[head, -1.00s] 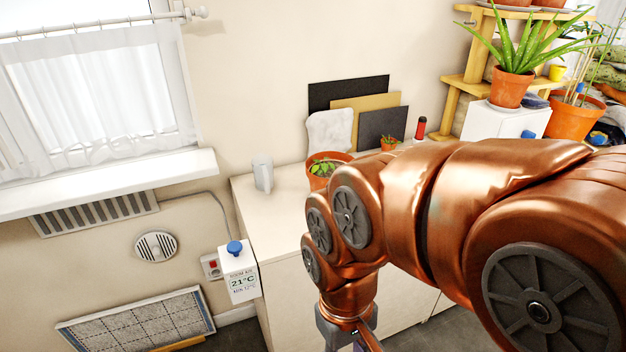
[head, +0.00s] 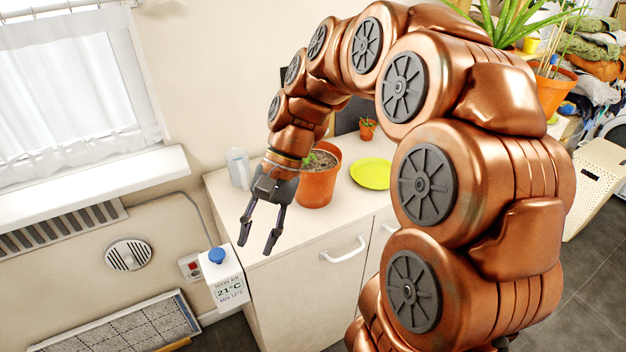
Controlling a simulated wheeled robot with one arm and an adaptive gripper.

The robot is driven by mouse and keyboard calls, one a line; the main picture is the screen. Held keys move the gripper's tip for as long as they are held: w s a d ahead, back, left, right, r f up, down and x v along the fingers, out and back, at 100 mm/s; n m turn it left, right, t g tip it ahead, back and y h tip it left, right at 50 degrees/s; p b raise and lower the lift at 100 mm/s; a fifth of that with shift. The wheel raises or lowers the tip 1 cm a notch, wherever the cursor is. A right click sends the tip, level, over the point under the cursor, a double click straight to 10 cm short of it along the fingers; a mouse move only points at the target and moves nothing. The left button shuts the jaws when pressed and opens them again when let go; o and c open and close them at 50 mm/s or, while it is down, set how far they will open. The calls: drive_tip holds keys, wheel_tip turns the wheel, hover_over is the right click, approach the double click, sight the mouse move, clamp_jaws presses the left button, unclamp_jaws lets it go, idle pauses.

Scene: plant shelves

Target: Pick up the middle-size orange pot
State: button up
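An orange pot (head: 317,187) with soil and a small green plant stands upright on the white counter; it looks mid-sized among the orange pots in view. A smaller orange pot (head: 367,130) stands behind it to the right, and a larger one (head: 551,92) stands at the far right. My gripper (head: 257,243) is open and empty, its fingers pointing down in front and to the left of the mid-sized pot. The gripper appears apart from the pot. My arm's wrist covers part of the pot's upper left edge.
A lime-green plate (head: 371,174) lies on the counter (head: 290,248) right of the pot. A grey-white mug (head: 237,168) stands at the counter's left end. A perforated beige bin (head: 597,180) stands at right.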

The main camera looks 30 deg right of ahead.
drive_tip(key=w+d+r+m+t+y, duration=0.25)
drive_tip(key=w+d+m, duration=0.25)
drive_tip(key=w+d, duration=0.35)
drive_tip(key=m+t+y, duration=0.3)
drive_tip(key=m+t, duration=0.3)
drive_tip(key=m, duration=0.4)
approach(317, 172)
drive_tip(key=shift+w+a+f+b, duration=0.1)
drive_tip(key=shift+w+a+f, duration=0.1)
drive_tip(key=shift+w+a, duration=0.4)
drive_tip(key=shift+w+a+f+b, duration=0.1)
drive_tip(key=shift+w+a+f, duration=0.1)
drive_tip(key=shift+w+a, duration=0.35)
drive_tip(key=shift+w+a+f+b, duration=0.1)
drive_tip(key=shift+w+a+f, duration=0.15)
drive_tip(key=shift+w+a, duration=0.35)
drive_tip(key=shift+s+a, duration=0.15)
drive_tip(key=shift+a, duration=0.05)
drive_tip(key=shift+a+f+p, duration=0.45)
drive_tip(key=shift+a+p, duration=0.1)
drive_tip(key=shift+a, duration=0.25)
drive_tip(key=p+x, duration=0.1)
drive_tip(key=x, duration=0.1)
drive_tip(key=shift+a+f, duration=0.25)
drive_tip(key=shift+w+a+f, duration=0.2)
drive_tip(key=shift+w+f, duration=0.05)
